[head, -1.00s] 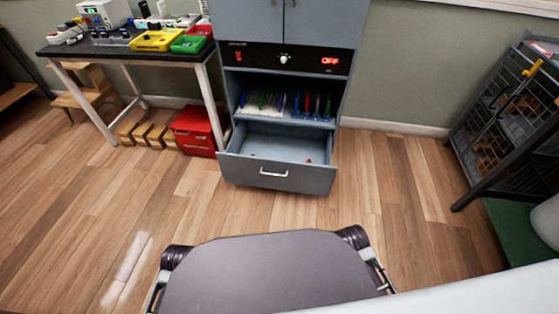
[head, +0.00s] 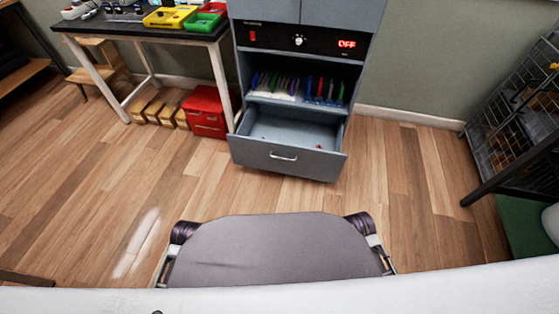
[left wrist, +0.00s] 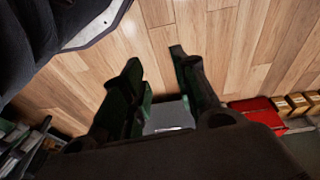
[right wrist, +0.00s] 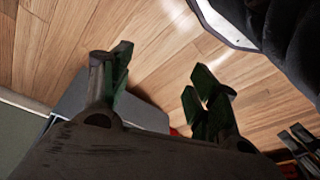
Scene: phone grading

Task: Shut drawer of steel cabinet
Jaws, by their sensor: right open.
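The steel cabinet (head: 358,83) is grey-blue and stands at the back centre in the head view. Its bottom drawer (head: 259,154) is pulled out, with a silver handle (head: 283,157) on its front. A small red item lies inside it. My left gripper (left wrist: 155,58) is open and empty in the left wrist view, with the grey drawer (left wrist: 168,113) showing small beyond its fingers. My right gripper (right wrist: 160,64) is open and empty in the right wrist view, with part of a grey surface beyond it. Neither gripper shows in the head view, and neither touches the drawer.
A red box (head: 207,112) stands left of the drawer, beside a table (head: 140,29) with coloured bins. Several wooden blocks lie under the table. A dark wire rack (head: 510,120) stands at the right. The wooden floor (head: 190,190) before the drawer is clear.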

